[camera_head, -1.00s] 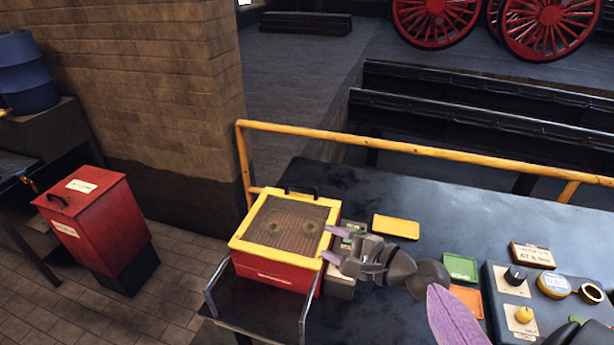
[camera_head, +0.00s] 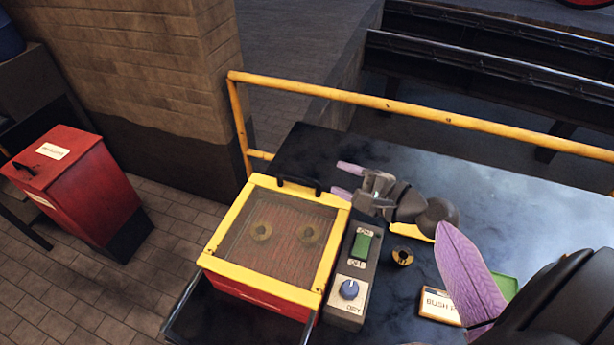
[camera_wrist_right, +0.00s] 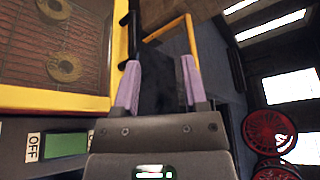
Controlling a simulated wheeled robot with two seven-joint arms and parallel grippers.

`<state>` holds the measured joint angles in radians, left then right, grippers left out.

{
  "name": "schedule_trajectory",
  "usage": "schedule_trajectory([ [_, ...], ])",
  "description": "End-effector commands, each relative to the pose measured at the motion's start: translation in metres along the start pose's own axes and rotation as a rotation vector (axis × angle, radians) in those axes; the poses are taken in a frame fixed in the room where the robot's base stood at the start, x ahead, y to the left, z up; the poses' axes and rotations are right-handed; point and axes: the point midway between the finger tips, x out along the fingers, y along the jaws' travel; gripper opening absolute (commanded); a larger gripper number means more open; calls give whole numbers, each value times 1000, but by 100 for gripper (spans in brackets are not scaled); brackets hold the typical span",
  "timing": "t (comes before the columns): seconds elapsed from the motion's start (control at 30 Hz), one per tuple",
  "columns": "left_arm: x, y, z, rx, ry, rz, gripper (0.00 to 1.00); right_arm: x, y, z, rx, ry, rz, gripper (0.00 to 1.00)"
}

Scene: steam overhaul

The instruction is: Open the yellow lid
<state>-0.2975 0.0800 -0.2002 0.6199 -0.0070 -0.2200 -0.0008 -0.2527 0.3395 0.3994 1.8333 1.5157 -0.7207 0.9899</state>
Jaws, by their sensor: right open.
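The yellow lid (camera_head: 222,226) is a yellow frame with a see-through mesh panel, lying closed on a red box (camera_head: 260,291). Two ring-shaped parts (camera_head: 261,230) show through the panel. A black handle (camera_head: 298,184) sits on the lid's far edge. My right gripper (camera_head: 344,180) is open and empty, just right of the handle. In the right wrist view the lid (camera_wrist_right: 60,98) is at the left, and the handle (camera_wrist_right: 127,40) is just beyond the left finger; contact cannot be told. My left gripper is not in view.
A control box (camera_head: 353,275) with a green switch and blue knob stands right of the red box. A ring (camera_head: 402,256) and a labelled tile (camera_head: 439,306) lie on the dark table. A yellow rail (camera_head: 420,115) runs behind it. A red bin (camera_head: 78,190) stands left.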

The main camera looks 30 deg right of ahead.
Motion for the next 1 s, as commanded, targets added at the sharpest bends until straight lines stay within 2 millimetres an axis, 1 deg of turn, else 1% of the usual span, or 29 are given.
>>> schedule_trajectory([
  [0.03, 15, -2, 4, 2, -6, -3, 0, 3, 14, -8, 1, 1, 2, 56],
  [0.1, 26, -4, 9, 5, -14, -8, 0, 6, 24, -14, 2, 2, 4, 56],
  [0.2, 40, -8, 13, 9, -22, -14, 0, 9, 36, -22, 3, 3, 6, 56],
  [0.3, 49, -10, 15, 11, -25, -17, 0, 11, 44, -27, 3, 4, 8, 56],
  [0.37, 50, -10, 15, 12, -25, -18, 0, 12, 45, -28, 3, 4, 8, 56],
  [0.47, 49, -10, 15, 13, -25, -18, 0, 20, 43, -27, 4, 3, 6, 56],
  [0.7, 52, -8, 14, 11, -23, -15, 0, 70, 43, -27, 6, 3, 5, 56],
  [0.8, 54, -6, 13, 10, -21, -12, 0, 87, 44, -26, 5, 2, 7, 56],
  [0.9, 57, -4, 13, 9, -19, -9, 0, 100, 44, -27, 4, 3, 7, 56],
  [1.0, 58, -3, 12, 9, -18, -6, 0, 107, 44, -27, 4, 4, 7, 56],
])
